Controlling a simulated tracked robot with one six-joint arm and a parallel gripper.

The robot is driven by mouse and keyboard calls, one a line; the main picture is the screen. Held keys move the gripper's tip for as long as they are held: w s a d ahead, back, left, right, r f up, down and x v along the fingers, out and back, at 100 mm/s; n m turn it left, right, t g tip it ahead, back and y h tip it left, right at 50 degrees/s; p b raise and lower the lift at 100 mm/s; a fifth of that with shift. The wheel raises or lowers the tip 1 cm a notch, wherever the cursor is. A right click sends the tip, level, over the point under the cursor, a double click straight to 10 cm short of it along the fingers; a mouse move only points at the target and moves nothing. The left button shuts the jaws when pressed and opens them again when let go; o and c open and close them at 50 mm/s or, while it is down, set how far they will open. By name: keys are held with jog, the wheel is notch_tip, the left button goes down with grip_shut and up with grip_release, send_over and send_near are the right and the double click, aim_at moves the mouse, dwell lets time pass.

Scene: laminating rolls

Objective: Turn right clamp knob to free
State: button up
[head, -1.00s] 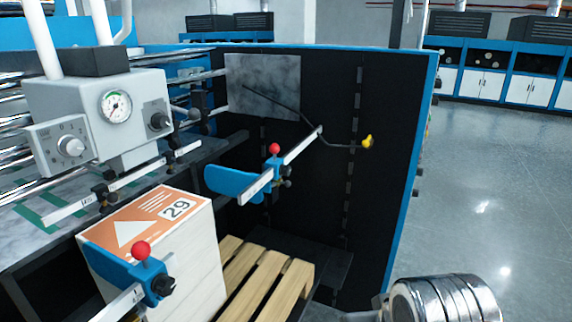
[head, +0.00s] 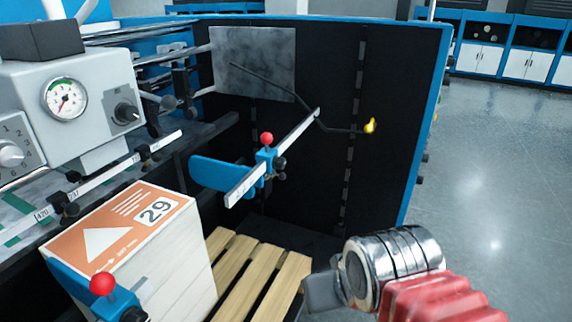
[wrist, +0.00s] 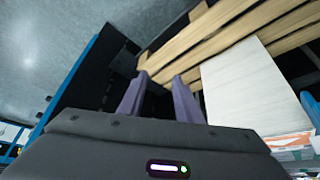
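Two blue clamps sit on white ruler bars. The farther, right-hand clamp (head: 265,165) has a red ball (head: 266,139) on top, a blue side plate (head: 222,174) and small black knobs (head: 280,164) on its right side. The nearer clamp (head: 95,295) stands against the stack at lower left, with a red ball (head: 103,284) and a black knob partly cut off by the frame edge. My gripper (wrist: 160,85) is open and empty in the wrist view, its two fingers apart above the pallet area. Neither clamp is clearly seen in the wrist view. My arm is apart from both clamps.
A dark panel (head: 390,100) with a yellow-tipped rod (head: 369,126) rises behind. A control box with a gauge (head: 64,98) is at left. Open floor (head: 490,190) lies right.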

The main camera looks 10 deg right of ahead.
jog(key=shift+o, duration=0.2)
jog(key=shift+o, duration=1.3)
jog(key=w+a+r+m+g+y, duration=0.15)
jog(key=w+a+m+y, duration=0.25)
jog(key=w+m+y, duration=0.8)
jog(key=w+d+r+m+t+y, duration=0.1)
jog(key=w+d+r+m+t, duration=0.3)
jog(key=w+d+m+t, duration=0.3)
jog(key=w+d+m, duration=0.5)
jog(key=w+d, duration=0.2)
jog(key=d, duration=0.1)
jog(key=shift+w+d+y, duration=0.15)
jog(key=shift+w+y, duration=0.15)
jog(key=shift+y, duration=0.1)
jog(key=shift+t, duration=0.25)
